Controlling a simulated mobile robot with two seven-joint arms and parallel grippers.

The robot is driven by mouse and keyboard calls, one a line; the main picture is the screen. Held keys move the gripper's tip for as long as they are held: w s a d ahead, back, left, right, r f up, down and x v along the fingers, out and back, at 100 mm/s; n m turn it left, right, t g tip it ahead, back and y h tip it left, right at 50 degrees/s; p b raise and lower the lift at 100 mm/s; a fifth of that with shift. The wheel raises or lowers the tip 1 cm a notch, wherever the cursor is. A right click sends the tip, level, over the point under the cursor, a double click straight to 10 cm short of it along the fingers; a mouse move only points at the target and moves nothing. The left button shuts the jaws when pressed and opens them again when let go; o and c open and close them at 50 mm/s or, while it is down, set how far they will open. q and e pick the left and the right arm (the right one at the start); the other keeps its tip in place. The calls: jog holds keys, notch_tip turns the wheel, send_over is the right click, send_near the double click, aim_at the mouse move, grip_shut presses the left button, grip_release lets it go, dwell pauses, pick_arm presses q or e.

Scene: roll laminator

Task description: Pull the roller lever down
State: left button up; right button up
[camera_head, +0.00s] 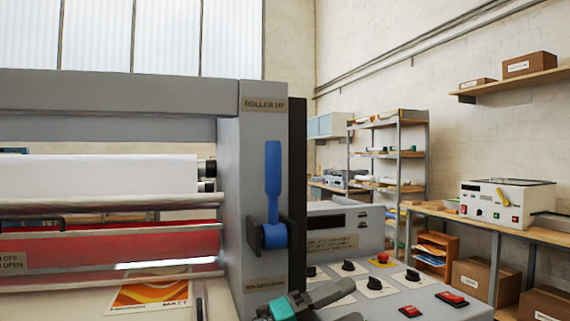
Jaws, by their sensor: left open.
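The blue roller lever (273,182) stands upright on the grey end column of the laminator (239,150). Its round hub sits in a dark bracket, and its handle points up toward the "ROLLER UP" label (263,104). A lower label (265,285), apparently for the roller-down position, is under the hub. My left gripper (284,306), grey with a teal part, is at the bottom edge of the view, below the lever and apart from it. It is open, and nothing shows between its fingers. My right gripper is not in view.
A control panel (385,292) with black knobs and red switches lies right of the column, close to my gripper. Rollers (110,204) and a printed orange sheet (150,296) are at the left. The space before the lever handle looks clear. A side bench (480,222) stands farther right.

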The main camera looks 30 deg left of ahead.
pick_arm(q)
notch_tip(320, 180, up, 7)
jog(key=a+m+g, duration=0.1)
jog(key=m+g, duration=0.2)
jog(key=m, duration=0.4)
jog(key=m+t+y+b, duration=0.3)
jog(key=m+t+y, duration=0.15)
jog(key=y, duration=0.65)
send_near(280, 155)
jog(key=shift+n+t+h, duration=0.25)
jog(key=shift+n+h, duration=0.05)
jog(key=shift+n, duration=0.05)
jog(key=p+x, duration=0.1)
jog(key=x, duration=0.2)
jog(key=a+p+x, duration=0.1)
jog(key=x, duration=0.3)
jog(key=a+p+x, duration=0.1)
jog(key=x, duration=0.2)
jog(key=shift+w+d, duration=0.1)
jog(key=shift+w, duration=0.35)
jog(key=shift+w+d+f, duration=0.15)
jog(key=shift+w+f, duration=0.05)
jog(key=shift+w, duration=0.35)
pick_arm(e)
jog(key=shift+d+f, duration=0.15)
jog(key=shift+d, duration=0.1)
pick_arm(q)
jog(key=shift+c, duration=0.4)
